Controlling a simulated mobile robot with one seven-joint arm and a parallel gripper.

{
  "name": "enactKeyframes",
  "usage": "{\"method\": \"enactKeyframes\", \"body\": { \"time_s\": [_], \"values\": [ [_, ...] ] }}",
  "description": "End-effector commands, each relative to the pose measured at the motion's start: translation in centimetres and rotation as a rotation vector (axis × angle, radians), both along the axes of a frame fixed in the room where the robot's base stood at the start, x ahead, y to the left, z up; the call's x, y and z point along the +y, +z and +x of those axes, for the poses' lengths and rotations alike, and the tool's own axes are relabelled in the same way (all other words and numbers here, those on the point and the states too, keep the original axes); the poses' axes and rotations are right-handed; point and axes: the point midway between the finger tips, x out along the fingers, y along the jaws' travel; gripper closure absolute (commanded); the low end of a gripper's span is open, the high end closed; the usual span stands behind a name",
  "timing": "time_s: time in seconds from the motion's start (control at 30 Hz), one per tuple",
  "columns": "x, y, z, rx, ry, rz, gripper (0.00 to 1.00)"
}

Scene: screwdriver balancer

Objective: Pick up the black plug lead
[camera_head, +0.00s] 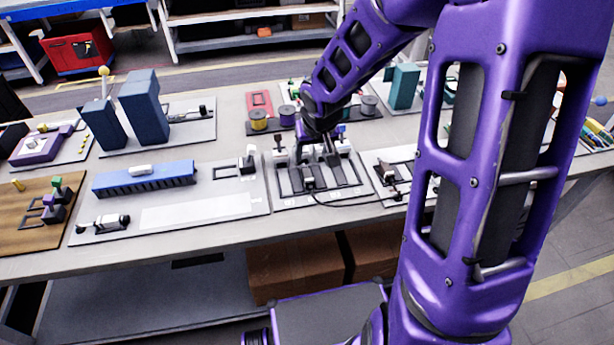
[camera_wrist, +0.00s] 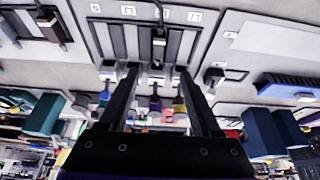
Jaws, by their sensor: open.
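The black plug lead has a small dark plug (camera_wrist: 159,40) in the wrist view, lying over the dark slots of a grey panel, with its cable running to the picture's top edge. In the head view the plug (camera_head: 308,183) sits near the panel's front edge and its thin cable curves off to the right. My gripper (camera_head: 331,158) is pointed down over the same slotted panel, behind the plug. In the wrist view my gripper (camera_wrist: 157,70) has its two fingers spread apart, with the plug beyond their tips and not between them. Whether the fingers touch the panel is unclear.
A board with a blue ribbed block (camera_head: 145,178) lies left of the panel. Another small dark fixture (camera_head: 388,172) stands on the board to the right. Spools (camera_head: 259,120) and coloured parts stand behind. Tall blue blocks (camera_head: 143,108) rise at the back left. The table's front strip is clear.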

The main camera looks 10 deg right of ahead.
Motion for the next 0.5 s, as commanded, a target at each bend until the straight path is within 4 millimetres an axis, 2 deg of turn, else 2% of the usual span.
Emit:
{"method": "enactKeyframes", "body": {
  "time_s": [0.1,0.23,0.33,0.5],
  "values": [
    [0.1,-3.1,1.0,0.003,0.003,0.001,0.35],
    [0.1,-5.5,2.0,0.002,0.002,0.000,0.35],
    [0.1,-6.7,2.7,0.001,0.002,-0.001,0.35],
    [0.0,-7.7,3.2,-0.001,0.002,-0.001,0.35]
  ]
}}
